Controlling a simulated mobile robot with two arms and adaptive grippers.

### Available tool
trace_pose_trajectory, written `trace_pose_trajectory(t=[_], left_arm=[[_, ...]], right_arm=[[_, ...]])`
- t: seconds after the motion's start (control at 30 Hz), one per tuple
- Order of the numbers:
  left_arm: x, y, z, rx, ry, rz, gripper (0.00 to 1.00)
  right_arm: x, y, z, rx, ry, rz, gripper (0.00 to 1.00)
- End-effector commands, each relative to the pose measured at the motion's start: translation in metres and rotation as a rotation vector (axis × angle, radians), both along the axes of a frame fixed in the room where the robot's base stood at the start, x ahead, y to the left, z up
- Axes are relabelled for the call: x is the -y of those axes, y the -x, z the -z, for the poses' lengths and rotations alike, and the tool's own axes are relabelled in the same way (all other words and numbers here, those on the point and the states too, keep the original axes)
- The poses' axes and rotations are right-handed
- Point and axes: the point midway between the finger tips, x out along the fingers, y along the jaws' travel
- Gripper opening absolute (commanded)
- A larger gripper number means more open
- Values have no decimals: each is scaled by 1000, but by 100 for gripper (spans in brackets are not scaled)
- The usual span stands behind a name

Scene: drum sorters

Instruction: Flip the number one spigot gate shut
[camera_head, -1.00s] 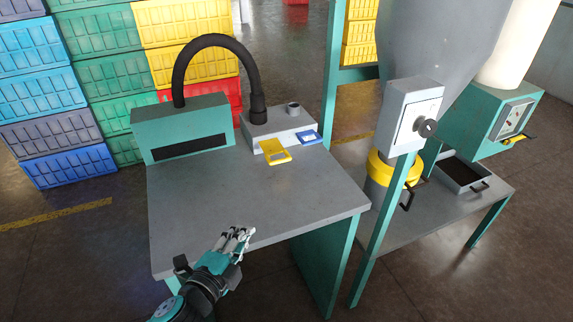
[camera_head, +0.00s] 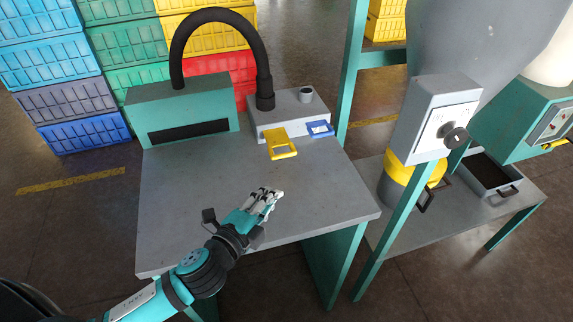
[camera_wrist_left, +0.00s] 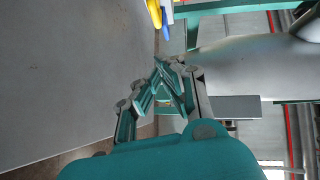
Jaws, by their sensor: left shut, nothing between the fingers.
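A grey spigot box (camera_head: 285,112) stands at the back of the grey table. A yellow gate (camera_head: 280,144) and a smaller blue gate (camera_head: 320,128) stick out from its front, the yellow one on the left. I cannot read a number on either gate. My left gripper (camera_head: 272,196) is shut and empty above the table's front part, in front of both gates and apart from them. In the left wrist view, the gripper's fingers (camera_wrist_left: 172,68) are together, with the yellow gate (camera_wrist_left: 154,12) and blue gate (camera_wrist_left: 165,28) beyond. My right gripper is not in view.
A green box (camera_head: 185,112) with a dark slot and a black hose (camera_head: 265,70) stand at the table's back. A hopper with a grey control box (camera_head: 432,120) and a green post rise at right. The table top (camera_head: 190,190) is otherwise clear.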

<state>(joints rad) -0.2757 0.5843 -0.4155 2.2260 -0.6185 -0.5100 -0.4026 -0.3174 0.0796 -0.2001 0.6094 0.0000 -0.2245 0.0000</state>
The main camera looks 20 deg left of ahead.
Motion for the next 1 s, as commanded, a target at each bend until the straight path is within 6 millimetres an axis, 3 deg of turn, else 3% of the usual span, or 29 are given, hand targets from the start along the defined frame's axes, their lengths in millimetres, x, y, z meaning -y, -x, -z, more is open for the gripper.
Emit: trace_pose_trajectory(t=[0.3,0.5,0.7,1.0], left_arm=[[14,-60,5,4,0,0,0],[16,-97,13,0,-3,-2,0],[3,-117,19,1,-1,0,0],[-1,-122,22,1,0,1,0]], right_arm=[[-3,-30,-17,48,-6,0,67],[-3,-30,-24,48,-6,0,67],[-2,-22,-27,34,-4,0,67],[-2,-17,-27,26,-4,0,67]])
